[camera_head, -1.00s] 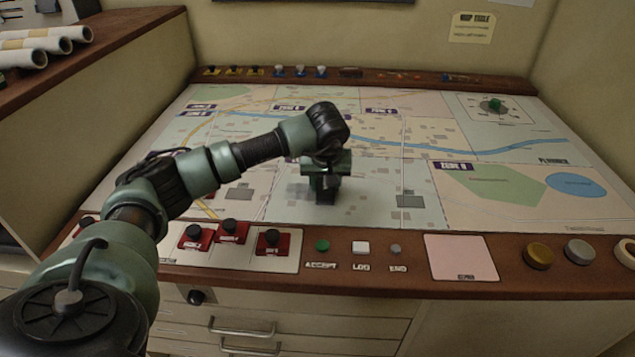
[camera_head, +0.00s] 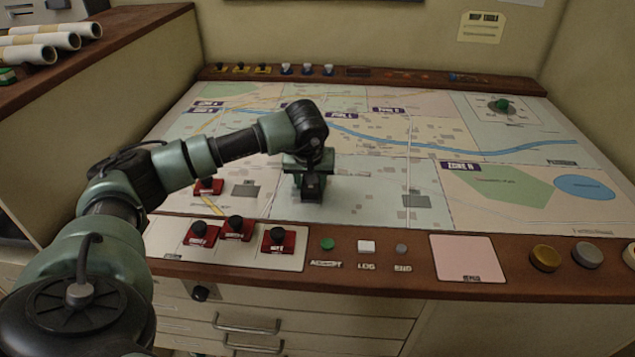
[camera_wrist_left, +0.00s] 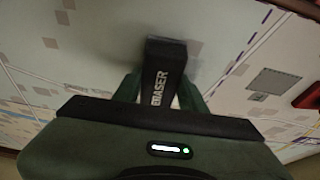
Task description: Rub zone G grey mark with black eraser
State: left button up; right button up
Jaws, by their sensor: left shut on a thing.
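My left gripper (camera_head: 312,190) is over the lower middle of the map, pointing down. It is shut on the black eraser (camera_wrist_left: 163,72), whose white lettering shows in the left wrist view. In that view a faint grey smudge (camera_wrist_left: 118,48) lies on the map around the eraser's far end. I cannot tell for sure whether the eraser touches the map. The label of the zone under the gripper is hidden by my arm, so I cannot read a G. My right gripper is not in view.
Red blocks with black knobs (camera_head: 278,239) stand on the near ledge, and another red block (camera_head: 208,187) sits on the map left of the gripper. Buttons (camera_head: 327,244) and a pink pad (camera_head: 467,257) lie along the ledge. The map right of the gripper (camera_head: 370,190) is clear.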

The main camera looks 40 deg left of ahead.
aim_at(331, 190)
pick_arm(q)
jog(key=shift+s+a+f, duration=0.1)
jog(key=shift+s+a, duration=0.4)
jog(key=shift+a, duration=0.3)
jog(key=shift+s+a+r, duration=0.1)
jog(key=shift+s+a, duration=0.4)
jog(key=shift+a, duration=0.25)
jog(key=shift+s+a+f, duration=0.1)
jog(key=shift+s+a, duration=0.4)
jog(key=shift+a, duration=0.3)
jog(key=shift+w+d, duration=0.5)
jog(key=shift+d, duration=0.25)
jog(key=shift+w+d, duration=0.45)
jog(key=shift+d, duration=0.3)
jog(key=shift+w+d, duration=0.6)
jog(key=shift+d, duration=0.4)
jog(key=shift+w+d, duration=0.6)
jog(key=shift+d, duration=0.45)
jog(key=shift+w+d, duration=0.6)
jog(key=shift+d, duration=0.4)
jog(key=shift+r, duration=0.2)
jog(key=shift+a+r+p, duration=0.1)
jog(key=shift+r+p, duration=2.1)
jog(key=shift+r, duration=0.75)
notch_tip(331, 190, up, 3)
jog(key=shift+p, duration=1)
